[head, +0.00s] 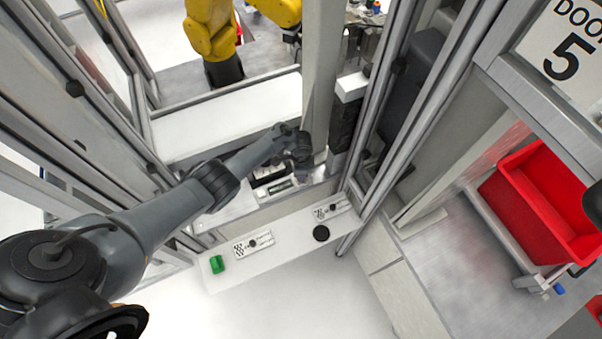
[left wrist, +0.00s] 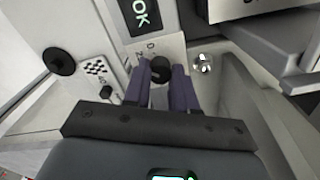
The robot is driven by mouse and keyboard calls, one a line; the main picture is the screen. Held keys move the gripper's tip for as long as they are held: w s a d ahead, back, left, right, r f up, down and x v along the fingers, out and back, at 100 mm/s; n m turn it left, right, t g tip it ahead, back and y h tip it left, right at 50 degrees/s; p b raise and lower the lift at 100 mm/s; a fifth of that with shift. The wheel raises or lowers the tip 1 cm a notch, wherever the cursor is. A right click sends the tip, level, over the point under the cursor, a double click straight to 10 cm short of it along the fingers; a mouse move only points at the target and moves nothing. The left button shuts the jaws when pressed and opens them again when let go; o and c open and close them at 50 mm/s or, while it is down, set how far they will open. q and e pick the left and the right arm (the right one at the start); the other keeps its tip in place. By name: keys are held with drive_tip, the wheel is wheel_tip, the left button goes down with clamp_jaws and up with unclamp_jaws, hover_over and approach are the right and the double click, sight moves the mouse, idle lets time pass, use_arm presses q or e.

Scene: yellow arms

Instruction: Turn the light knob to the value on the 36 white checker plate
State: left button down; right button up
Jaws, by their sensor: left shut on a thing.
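My left gripper (head: 299,158) is at the panel behind the white ledge. In the left wrist view, its two purple fingers (left wrist: 161,78) are shut on a dark round light knob (left wrist: 160,68), one on each side. Small scale marks show on the plate beside the knob, but I cannot read its setting. One white checker plate (left wrist: 97,70) with a small black knob shows left of the fingers. In the head view, checker plates lie on the ledge at left (head: 240,250) and right (head: 320,214); their numbers are too small to read.
The white ledge (head: 285,240) also bears a green block (head: 217,263) and a black round disc (head: 321,233). A metal round fitting (left wrist: 203,63) is right of the fingers. Aluminium frame posts flank the panel. A red bin (head: 535,200) stands at right.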

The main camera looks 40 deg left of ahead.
use_arm(q)
drive_tip(key=shift+m, duration=0.4)
drive_tip(key=c, duration=0.9)
unclamp_jaws()
wheel_tip(320, 180, up, 11)
drive_tip(key=p, duration=0.4)
drive_tip(key=shift+f, duration=0.15)
